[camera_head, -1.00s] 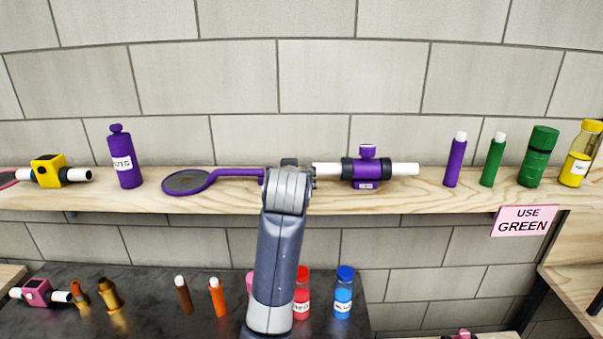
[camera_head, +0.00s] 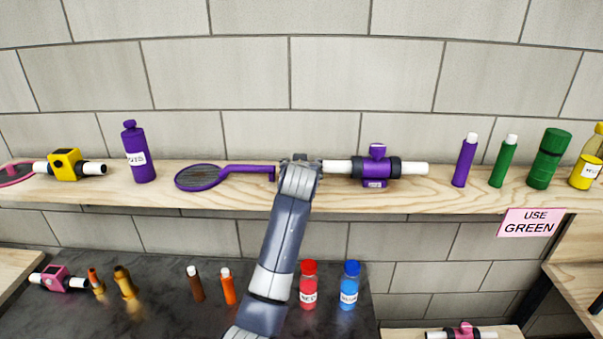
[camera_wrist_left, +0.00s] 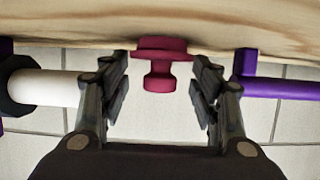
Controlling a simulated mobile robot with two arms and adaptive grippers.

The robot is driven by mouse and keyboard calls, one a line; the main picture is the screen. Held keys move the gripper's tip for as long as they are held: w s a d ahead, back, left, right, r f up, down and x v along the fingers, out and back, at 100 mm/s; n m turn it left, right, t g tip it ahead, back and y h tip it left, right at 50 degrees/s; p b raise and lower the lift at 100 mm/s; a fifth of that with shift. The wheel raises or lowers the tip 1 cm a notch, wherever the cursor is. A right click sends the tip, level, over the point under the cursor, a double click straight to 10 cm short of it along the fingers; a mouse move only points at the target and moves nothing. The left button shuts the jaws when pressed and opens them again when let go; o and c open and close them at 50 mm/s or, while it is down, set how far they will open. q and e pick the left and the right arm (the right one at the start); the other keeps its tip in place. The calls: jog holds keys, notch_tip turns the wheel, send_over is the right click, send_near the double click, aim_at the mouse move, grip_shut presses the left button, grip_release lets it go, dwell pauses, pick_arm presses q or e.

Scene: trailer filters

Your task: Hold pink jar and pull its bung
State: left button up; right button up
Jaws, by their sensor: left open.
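My left gripper (camera_wrist_left: 160,95) is open at the shelf, its two fingers on either side of a crimson bung-like piece (camera_wrist_left: 158,65) with a wide flange and a narrower knob. The piece is against the wood, and gaps show between it and the fingers. The wrist view looks upside down, with the shelf at the top. In the head view my left gripper (camera_head: 300,160) is partly hidden by its own wrist, and the crimson piece is hidden behind it. No pink jar shows now. My right gripper is not in view.
A purple strainer-like tool (camera_head: 198,177) lies left of the gripper, and a purple valve with white pipe ends (camera_head: 376,168) lies right. Below, red (camera_head: 308,286) and blue (camera_head: 349,286) bottles stand on the dark counter. A "USE GREEN" sign (camera_head: 531,222) hangs right.

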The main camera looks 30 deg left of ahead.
pick_arm(q)
jog(key=c, duration=0.7)
jog(key=shift+r, duration=0.1)
